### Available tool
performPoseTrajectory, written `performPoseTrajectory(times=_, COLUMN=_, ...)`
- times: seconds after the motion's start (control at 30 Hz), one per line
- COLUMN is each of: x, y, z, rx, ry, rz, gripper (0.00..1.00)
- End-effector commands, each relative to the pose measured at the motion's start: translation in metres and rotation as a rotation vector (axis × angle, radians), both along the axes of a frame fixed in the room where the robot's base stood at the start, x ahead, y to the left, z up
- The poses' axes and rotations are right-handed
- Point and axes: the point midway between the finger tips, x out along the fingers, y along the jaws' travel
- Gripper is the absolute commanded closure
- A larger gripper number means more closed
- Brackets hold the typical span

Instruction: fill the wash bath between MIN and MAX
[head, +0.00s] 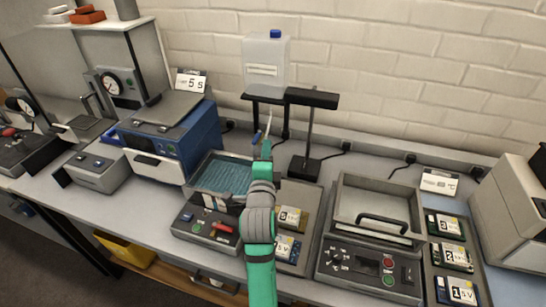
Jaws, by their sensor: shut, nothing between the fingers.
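The wash bath (206,187) is a grey rectangular basin left of my arm, at the middle of the bench. Its bottom looks blue and rippled, like liquid. MIN and MAX marks are too small to read, so I cannot tell the level. A translucent container (264,65) with a blue cap stands on a black stand (262,98) behind the bath. A thin pale spout or tube hangs below it. My gripper (261,138) is shut and empty near that tube, right of the bath's far edge; contact cannot be told. My teal and grey arm hides the bath's right side.
A black lamp-like stand (306,165) rises just right of my gripper. A blue machine (172,140) stands left of the bath. A lidded grey unit (375,205) with a handle and a tray of labelled boards (452,256) stand to the right. The bench is crowded.

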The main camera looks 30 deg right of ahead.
Motion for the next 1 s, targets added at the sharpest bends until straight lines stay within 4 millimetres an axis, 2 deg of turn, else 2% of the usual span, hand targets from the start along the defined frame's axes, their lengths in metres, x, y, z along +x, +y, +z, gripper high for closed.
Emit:
performPoseTrajectory(times=0.23, x=0.013, y=0.011, z=0.0, rx=0.001, ry=-0.001, rz=-0.001, gripper=1.0)
performPoseTrajectory(times=1.0, x=0.014, y=0.011, z=0.0, rx=0.001, ry=-0.001, rz=-0.059, gripper=1.0)
